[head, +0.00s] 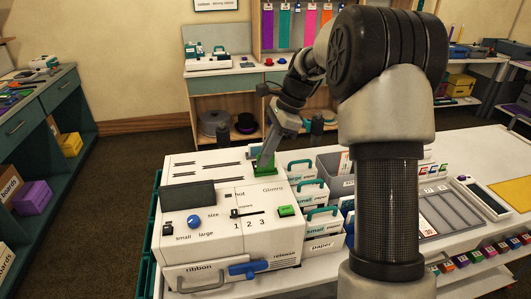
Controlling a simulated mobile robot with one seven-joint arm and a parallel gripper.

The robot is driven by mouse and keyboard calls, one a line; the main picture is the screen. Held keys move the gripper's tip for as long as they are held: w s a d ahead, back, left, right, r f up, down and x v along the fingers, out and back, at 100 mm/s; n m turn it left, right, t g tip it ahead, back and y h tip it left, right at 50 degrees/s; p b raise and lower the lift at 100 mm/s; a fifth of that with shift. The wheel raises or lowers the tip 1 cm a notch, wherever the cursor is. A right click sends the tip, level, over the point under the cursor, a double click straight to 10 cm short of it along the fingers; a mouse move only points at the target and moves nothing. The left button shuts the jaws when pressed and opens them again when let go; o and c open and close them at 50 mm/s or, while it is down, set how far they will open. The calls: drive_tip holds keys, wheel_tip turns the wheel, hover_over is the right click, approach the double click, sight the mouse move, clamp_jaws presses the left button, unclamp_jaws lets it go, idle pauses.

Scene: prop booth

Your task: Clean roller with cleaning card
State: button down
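The white machine (205,245) stands on the left of the white table, with a dark screen, a blue knob (193,222), a slider marked 1 2 3, a green button (287,211) and, low on its front, a "ribbon" handle beside a blue "release" lever (248,268). My gripper (264,163) points down at a green piece (265,170) by the machine's back right part. The fingertips overlap the green piece; whether they hold it, and whether it is a card, I cannot tell. I cannot make out a roller; the machine's inside is hidden.
Several white boxes with teal handles (323,216), some labelled "small" and "paper", stand close right of the machine. A grey compartment tray (450,215) and small coloured pieces lie farther right. My arm hides the table's middle. A teal workbench (45,115) stands at left.

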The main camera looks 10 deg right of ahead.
drive_tip(key=shift+f, duration=0.75)
drive_tip(key=shift+f+b, duration=0.15)
drive_tip(key=shift+b, duration=0.15)
drive_tip(key=shift+r+p, duration=3.25)
drive_tip(key=shift+f, duration=0.2)
wheel_tip(320, 180, down, 6)
drive_tip(key=b, duration=0.2)
idle(0.3)
idle(0.5)
